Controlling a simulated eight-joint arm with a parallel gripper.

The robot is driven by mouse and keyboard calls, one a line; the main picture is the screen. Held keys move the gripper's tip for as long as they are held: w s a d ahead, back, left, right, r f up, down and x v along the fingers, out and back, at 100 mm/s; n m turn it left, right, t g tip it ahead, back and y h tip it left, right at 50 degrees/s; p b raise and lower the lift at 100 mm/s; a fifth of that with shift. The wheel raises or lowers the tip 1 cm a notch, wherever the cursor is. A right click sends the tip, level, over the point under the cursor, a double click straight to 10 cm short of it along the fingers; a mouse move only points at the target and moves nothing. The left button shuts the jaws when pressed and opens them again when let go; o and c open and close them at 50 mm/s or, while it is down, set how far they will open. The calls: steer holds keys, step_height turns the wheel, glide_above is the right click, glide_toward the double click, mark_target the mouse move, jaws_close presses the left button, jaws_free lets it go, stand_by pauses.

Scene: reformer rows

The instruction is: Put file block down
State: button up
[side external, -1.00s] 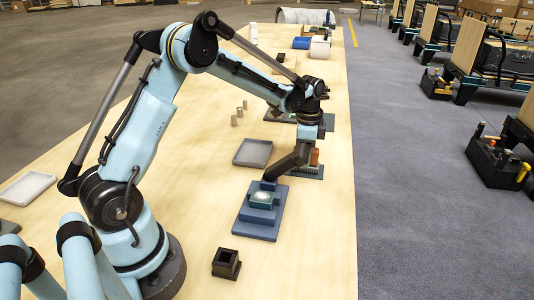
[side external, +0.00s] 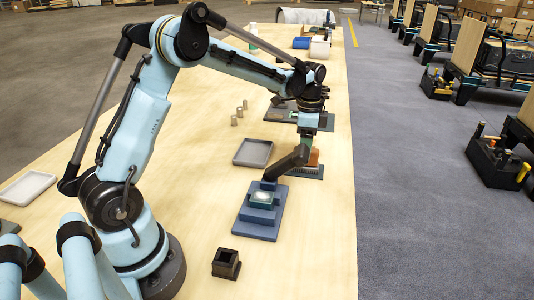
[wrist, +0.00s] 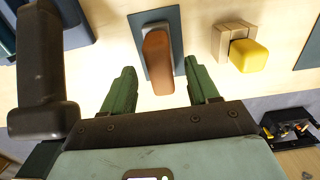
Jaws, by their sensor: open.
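The file block, an orange-brown block (wrist: 163,62), lies on a dark mat (wrist: 144,22) in the wrist view. In the side external view the file block (side external: 314,157) stands on its dark mat (side external: 310,173), partly hidden. My gripper (wrist: 163,88) is open, with its green fingers apart and the near end of the block showing between them. I see no finger touching it. In the side external view my gripper (side external: 308,134) is above and just beside the block; its fingertips are partly hidden.
A dark bent piece (side external: 288,163) stands close to my gripper, by a blue stepped fixture (side external: 260,229). A yellow block in a wooden holder (wrist: 248,55) is right of the file block. A grey tray (side external: 253,152) and a black open box (side external: 226,263) are on the table.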

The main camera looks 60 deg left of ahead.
step_height(320, 180, up, 8)
steer(key=shift+r, duration=0.1)
steer(key=s+d+r+n+t, duration=0.1)
steer(key=s+d, duration=0.1)
steer(key=s, duration=0.1)
steer(key=s+d+r+n+t, duration=0.1)
steer(key=s+d+n, duration=0.1)
steer(key=s, duration=0.1)
steer(key=s+d+r+n+t, duration=0.1)
steer(key=s+d+r, duration=0.1)
steer(key=s, duration=0.1)
steer(key=shift+d+n+t, duration=0.1)
steer(key=shift+n+t, duration=0.2)
steer(key=s+d+f+n+t, duration=0.3)
steer(key=s+f+n, duration=0.1)
steer(key=s, duration=0.4)
steer(key=shift+s+d+f+t, duration=0.15)
steer(key=shift+s+d+t, duration=0.15)
steer(key=shift+s+d, duration=0.1)
steer(key=shift+w, duration=0.15)
